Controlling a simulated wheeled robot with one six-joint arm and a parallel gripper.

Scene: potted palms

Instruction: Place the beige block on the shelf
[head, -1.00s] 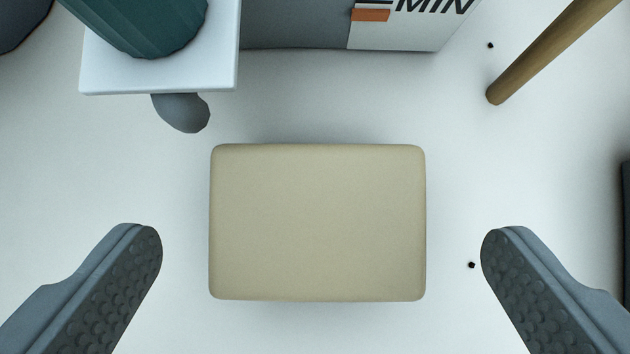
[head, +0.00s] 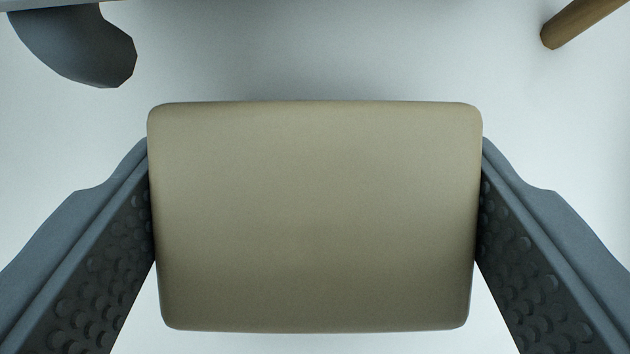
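The beige block (head: 315,215) lies flat on the pale floor and fills the middle of the head view. My gripper (head: 315,155) is low around it, one finger at its left side and one at its right. The fingers stand about as wide apart as before, so the gripper looks open. The block's upper face hides the fingertips, and I cannot tell whether the pads touch its sides. I cannot identify the shelf in the present view.
A dark grey rounded lump (head: 80,45) lies at the upper left, beyond the left finger. A thin white edge crosses the top left. The end of a brown wooden rod (head: 580,22) shows at the top right. The floor (head: 320,60) just beyond the block is clear.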

